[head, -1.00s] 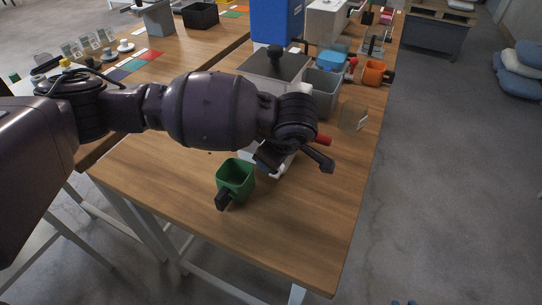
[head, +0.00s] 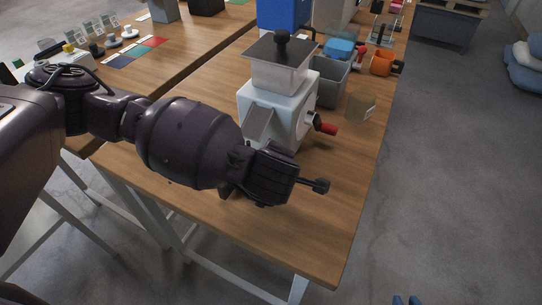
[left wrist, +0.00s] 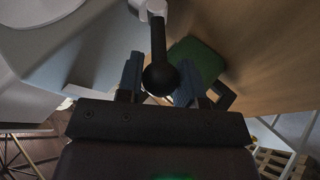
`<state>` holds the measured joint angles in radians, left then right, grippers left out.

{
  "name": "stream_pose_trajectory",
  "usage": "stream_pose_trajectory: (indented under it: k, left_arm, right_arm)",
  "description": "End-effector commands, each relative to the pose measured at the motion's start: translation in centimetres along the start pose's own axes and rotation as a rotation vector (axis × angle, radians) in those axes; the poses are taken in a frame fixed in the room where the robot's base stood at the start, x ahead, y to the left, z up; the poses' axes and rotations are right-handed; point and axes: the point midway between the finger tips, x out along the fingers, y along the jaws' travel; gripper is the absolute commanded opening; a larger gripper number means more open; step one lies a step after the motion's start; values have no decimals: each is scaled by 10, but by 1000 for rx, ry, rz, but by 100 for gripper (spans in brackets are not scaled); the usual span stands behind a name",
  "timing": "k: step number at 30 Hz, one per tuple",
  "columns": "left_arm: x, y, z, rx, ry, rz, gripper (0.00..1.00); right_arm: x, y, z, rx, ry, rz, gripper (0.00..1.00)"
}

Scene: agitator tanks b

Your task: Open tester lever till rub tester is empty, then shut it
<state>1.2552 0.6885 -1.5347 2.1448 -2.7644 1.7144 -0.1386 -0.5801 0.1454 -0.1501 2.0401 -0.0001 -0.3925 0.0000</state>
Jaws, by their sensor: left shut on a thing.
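The rub tester (head: 252,98) is a white machine with a dark-lidded hopper, a grey chute in front and a red handle (head: 328,129) on its right side. In the left wrist view a lever with a black ball knob (left wrist: 160,76) hangs from a white pivot. My left gripper (left wrist: 157,72) is shut on the knob, a finger on each side. In the head view its wrist hides the fingers and knob. A green cup (left wrist: 196,60) stands close behind the knob. My right gripper (head: 406,300) shows only two blue fingertips, apart, at the bottom edge.
A grey bin (head: 330,85), a clear panel (head: 361,106) and an orange cup (head: 381,63) stand behind and right of the tester. The wooden table (head: 325,225) is clear at its front right, with its edge dropping to the floor.

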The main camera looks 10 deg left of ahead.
Motion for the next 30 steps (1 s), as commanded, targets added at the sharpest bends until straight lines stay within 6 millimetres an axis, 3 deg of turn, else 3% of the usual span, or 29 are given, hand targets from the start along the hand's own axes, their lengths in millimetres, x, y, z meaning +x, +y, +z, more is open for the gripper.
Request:
stream_pose_trajectory:
  k: [21,22,26,30]
  left_arm:
    - [1,-7,1,-31,17,82,0]
    - [1,-7,1,-31,17,82,37]
    - [1,-7,1,-31,17,82,57]
    - [1,-7,1,-31,16,82,59]
  right_arm:
    - [6,-2,-7,-5,16,-5,28]
    - [6,-2,-6,-5,14,-5,28]
    - [5,-1,-1,-5,4,-4,28]
    - [3,0,4,-6,-6,-3,28]
